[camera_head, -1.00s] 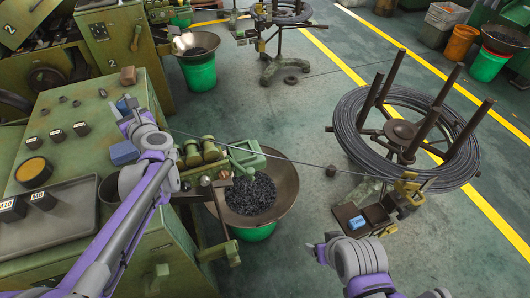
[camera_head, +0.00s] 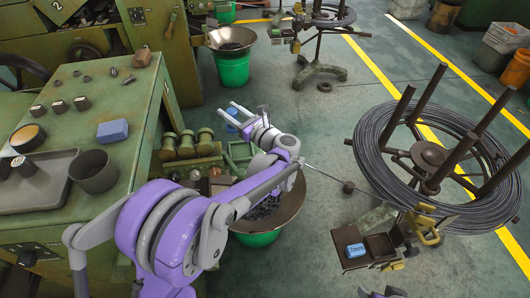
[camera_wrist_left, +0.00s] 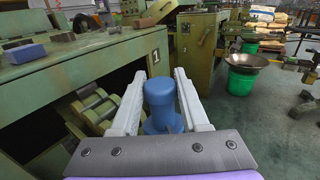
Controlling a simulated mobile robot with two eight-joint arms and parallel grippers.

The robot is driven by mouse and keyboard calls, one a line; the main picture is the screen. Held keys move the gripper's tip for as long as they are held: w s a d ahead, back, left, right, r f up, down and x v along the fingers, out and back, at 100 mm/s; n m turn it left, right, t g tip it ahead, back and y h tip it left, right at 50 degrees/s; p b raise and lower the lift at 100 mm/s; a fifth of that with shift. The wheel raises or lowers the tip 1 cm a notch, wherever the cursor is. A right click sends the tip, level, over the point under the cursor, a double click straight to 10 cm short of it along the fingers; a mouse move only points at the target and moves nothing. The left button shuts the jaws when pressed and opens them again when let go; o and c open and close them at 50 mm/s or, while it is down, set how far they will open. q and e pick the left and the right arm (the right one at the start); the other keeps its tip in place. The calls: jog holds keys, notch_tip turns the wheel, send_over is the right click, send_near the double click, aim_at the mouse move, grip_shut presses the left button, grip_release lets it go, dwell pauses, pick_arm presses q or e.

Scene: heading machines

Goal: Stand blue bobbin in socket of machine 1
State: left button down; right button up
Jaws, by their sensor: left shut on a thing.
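The blue bobbin (camera_wrist_left: 162,105) stands upright between the pale fingers of my left gripper (camera_wrist_left: 160,88) in the left wrist view. In the head view, my left gripper (camera_head: 238,112) is shut on it, and the bobbin (camera_head: 232,124) shows partly behind the fingers. It is held in the air, right of the near green machine (camera_head: 135,170) and apart from it.
A blue block (camera_head: 112,131), a dark cup (camera_head: 93,171) and a tray (camera_head: 42,190) are on the machine top. A brown bowl on a green bucket (camera_head: 258,238) is below my left arm. A wire reel (camera_head: 375,150) with upright posts stands right. Machine 2 (camera_head: 65,25) is behind.

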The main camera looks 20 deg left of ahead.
pick_arm(q)
jog(key=shift+w+d+f, duration=0.2)
jog(key=shift+d+f, duration=0.5)
jog(key=shift+d, duration=0.1)
notch_tip(320, 180, down, 6)
jog(key=shift+r+b, duration=0.2)
jog(key=shift+b, duration=0.4)
jog(key=shift+f+b, duration=0.35)
jog(key=shift+f, duration=1.7)
pick_arm(e)
jog(key=shift+d+f, duration=0.25)
jog(key=shift+f, duration=0.3)
jog(key=shift+d+f, duration=0.25)
jog(key=shift+f, duration=0.3)
pick_arm(q)
jog(key=shift+f, duration=0.2)
jog(key=shift+c, duration=2)
grip_release()
pick_arm(e)
jog(key=shift+f, duration=0.15)
pick_arm(q)
jog(key=shift+r, duration=0.1)
